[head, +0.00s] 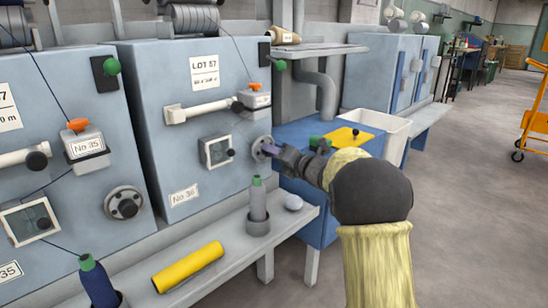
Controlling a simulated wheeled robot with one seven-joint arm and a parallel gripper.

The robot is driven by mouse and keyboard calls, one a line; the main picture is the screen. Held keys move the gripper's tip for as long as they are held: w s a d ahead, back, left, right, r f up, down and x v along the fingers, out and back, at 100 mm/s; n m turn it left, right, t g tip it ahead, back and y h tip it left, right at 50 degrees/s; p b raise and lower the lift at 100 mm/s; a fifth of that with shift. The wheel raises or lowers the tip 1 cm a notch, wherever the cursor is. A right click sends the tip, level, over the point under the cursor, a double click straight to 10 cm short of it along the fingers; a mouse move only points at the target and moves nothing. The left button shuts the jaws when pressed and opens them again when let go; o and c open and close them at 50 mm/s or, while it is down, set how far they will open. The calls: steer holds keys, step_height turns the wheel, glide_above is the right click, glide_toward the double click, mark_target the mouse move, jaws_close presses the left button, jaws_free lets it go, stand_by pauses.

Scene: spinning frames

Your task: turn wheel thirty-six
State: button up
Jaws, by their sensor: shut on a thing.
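The machine marked No 36 (184,196) is a blue-grey cabinet in the middle of the head view. Its small grey handwheel (258,147) sits low on the right side of the front. My gripper (271,150) reaches it from the right and is shut on the wheel's hub; the jaws hide the middle of the wheel. A similar handwheel with a dark knob (125,204) is on the No 35 machine (88,146) at the left.
A blue cabinet (310,190) and white bin (385,125) stand beyond my arm.

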steer(key=shift+f, duration=0.1)
steer(key=o, duration=1)
steer(key=shift+c, duration=0.2)
steer(key=shift+d, duration=0.1)
steer(key=p+v, duration=0.5)
steer(key=v, duration=1.2)
steer(key=shift+s, duration=0.2)
steer(key=shift+d, duration=0.1)
